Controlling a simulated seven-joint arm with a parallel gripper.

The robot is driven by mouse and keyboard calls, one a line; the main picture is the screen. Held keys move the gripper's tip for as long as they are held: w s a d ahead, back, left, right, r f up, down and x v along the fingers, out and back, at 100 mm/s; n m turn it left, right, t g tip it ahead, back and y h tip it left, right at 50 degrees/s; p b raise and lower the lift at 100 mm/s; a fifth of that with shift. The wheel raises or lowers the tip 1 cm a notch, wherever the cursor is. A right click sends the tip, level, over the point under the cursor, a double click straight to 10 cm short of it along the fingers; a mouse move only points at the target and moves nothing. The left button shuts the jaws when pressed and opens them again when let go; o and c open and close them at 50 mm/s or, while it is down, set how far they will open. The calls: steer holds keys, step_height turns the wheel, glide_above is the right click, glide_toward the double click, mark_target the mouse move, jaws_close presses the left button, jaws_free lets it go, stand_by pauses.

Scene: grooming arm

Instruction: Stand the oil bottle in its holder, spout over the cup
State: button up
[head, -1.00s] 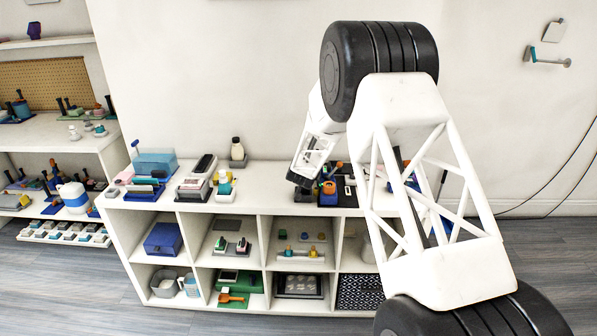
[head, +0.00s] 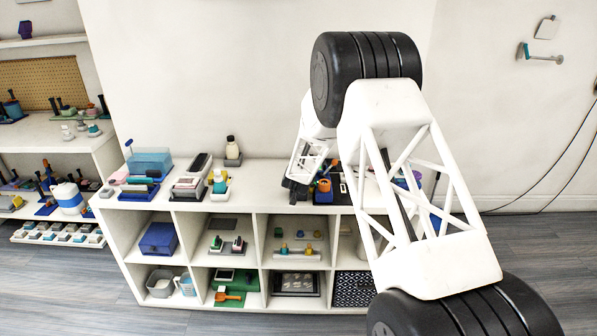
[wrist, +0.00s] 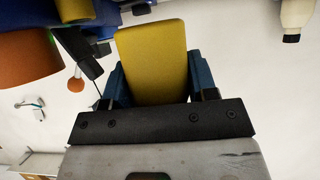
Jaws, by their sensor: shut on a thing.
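My gripper (head: 296,192) hangs at the shelf top, just left of an orange cup-like thing (head: 323,185) on a dark blue base. In the wrist view, my gripper (wrist: 158,72) has its blue fingers shut on a yellow, flat-sided thing (wrist: 153,50). It may be the oil bottle; no spout shows. In the wrist view an orange round thing (wrist: 28,62) lies to the left, apart from the yellow thing, and dark blue parts (wrist: 205,5) show at the top. I cannot tell which part is the holder. The held thing is not clear in the head view.
A cream bottle with a black cap (head: 232,150) stands at the back of the white shelf (head: 260,175), left of my gripper. A white bottle (head: 219,182), a teal box (head: 150,162) and grey-white devices (head: 190,180) crowd the left. Some bare shelf top lies between.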

steer(key=shift+f, duration=1.7)
steer(key=shift+f, duration=0.4)
stand_by(0.3)
steer(key=o, duration=1.4)
steer(key=shift+c, duration=0.2)
steer(key=shift+s+d, duration=0.1)
steer(key=v, duration=0.7)
steer(key=shift+s+a+r, duration=0.2)
steer(key=shift+s, duration=0.1)
